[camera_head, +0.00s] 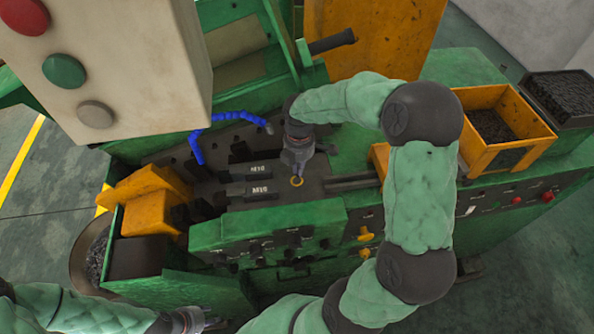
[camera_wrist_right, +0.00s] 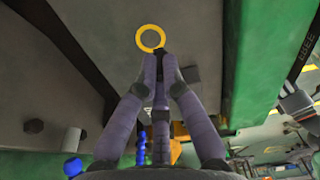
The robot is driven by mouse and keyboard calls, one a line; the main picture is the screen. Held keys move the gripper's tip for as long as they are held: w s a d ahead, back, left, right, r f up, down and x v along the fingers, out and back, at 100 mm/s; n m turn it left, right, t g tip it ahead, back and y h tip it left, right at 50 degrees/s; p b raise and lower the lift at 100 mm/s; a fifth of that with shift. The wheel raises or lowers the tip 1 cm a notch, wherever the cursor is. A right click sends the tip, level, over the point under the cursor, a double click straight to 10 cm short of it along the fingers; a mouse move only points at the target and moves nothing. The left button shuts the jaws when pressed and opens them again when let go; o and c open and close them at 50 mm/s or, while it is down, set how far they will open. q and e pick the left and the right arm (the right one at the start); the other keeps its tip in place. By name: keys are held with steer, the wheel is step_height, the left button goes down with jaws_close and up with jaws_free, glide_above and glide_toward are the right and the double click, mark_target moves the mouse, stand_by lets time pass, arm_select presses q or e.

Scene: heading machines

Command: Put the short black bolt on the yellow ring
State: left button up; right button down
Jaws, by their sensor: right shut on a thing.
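The yellow ring (camera_head: 296,185) lies flat on the dark machine bed in the head view. It also shows at the top of the right wrist view (camera_wrist_right: 139,38). My right gripper (camera_head: 297,172) points down at the bed just behind the ring. In the wrist view its fingers (camera_wrist_right: 159,58) come together right beside the ring's lower edge. They are shut on the short black bolt, which is mostly hidden between them; whether it touches the bed cannot be told. My left gripper (camera_head: 200,320) is at the bottom left, away from the ring, its jaws unclear.
A blue jointed hose (camera_head: 196,148) and labelled black blocks (camera_head: 257,191) stand left of the ring. A yellow bin (camera_head: 531,127) and a dark bin (camera_head: 540,103) of small dark parts stand at right. A control box (camera_head: 120,60) overhangs the upper left.

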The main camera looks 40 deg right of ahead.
steer(key=shift+w+d+f, duration=0.15)
steer(key=shift+w+f, duration=0.5)
steer(key=shift+f, duration=0.1)
step_height(320, 180, down, 3)
steer(key=shift+r, duration=0.1)
steer(key=shift+w+f, duration=0.15)
steer(key=shift+f, duration=0.15)
steer(key=shift+f, duration=0.1)
steer(key=c, duration=1.4)
jaws_free()
steer(key=shift+r, duration=3.95)
